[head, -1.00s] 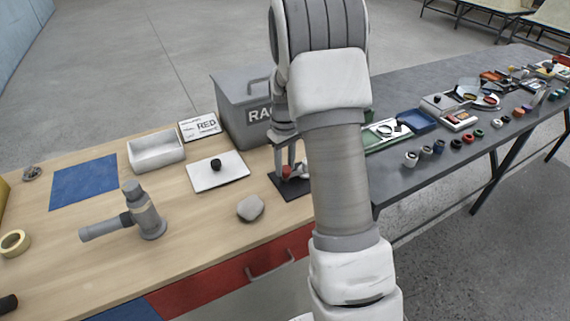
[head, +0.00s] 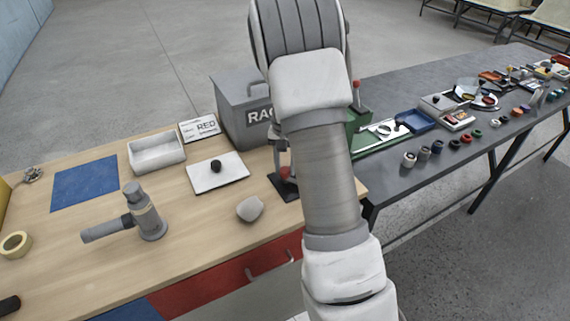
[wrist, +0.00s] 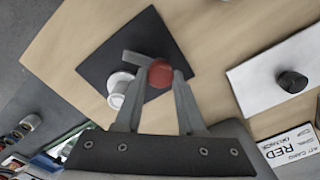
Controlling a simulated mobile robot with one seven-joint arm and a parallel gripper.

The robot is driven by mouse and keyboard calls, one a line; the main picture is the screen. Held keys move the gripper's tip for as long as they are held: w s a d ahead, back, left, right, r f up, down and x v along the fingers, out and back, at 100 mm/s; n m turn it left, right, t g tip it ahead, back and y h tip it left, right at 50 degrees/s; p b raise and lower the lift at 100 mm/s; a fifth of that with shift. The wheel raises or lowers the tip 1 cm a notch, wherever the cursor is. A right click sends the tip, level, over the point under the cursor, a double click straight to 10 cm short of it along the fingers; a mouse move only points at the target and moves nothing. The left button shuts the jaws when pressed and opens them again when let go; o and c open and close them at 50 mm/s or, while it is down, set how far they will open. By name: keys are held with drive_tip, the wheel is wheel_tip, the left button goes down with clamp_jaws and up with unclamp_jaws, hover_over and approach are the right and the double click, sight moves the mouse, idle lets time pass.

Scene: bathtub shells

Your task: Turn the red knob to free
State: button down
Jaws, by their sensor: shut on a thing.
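The red knob (wrist: 160,73) sits on a black plate (wrist: 147,30) in the wrist view. A grey bar (wrist: 132,57) sticks out to its left, and a small white round part (wrist: 120,89) lies beside it. My gripper (wrist: 162,77) is shut on the red knob, one finger on each side. In the head view the red knob (head: 286,173) shows low between the fingers, on the black plate (head: 279,187) near the bench's right end; my arm hides part of it. I cannot read any marking for free.
A white plate with a black knob (head: 216,166) lies to the left. A grey stone (head: 249,209) lies in front, a grey valve body (head: 150,220) farther left. A dark table (head: 440,150) with many small parts is at right.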

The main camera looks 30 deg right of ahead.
drive_tip(key=m+p, duration=0.1)
drive_tip(key=m, duration=0.3)
drive_tip(key=shift+r, duration=0.1)
drive_tip(key=shift+m+p, duration=0.3)
drive_tip(key=shift+m, duration=1.3)
drive_tip(key=c, duration=0.5)
unclamp_jaws()
wheel_tip(320, 180, up, 17)
drive_tip(key=shift+r+p, duration=0.15)
drive_tip(key=shift+p, duration=0.3)
drive_tip(key=shift+s, duration=0.1)
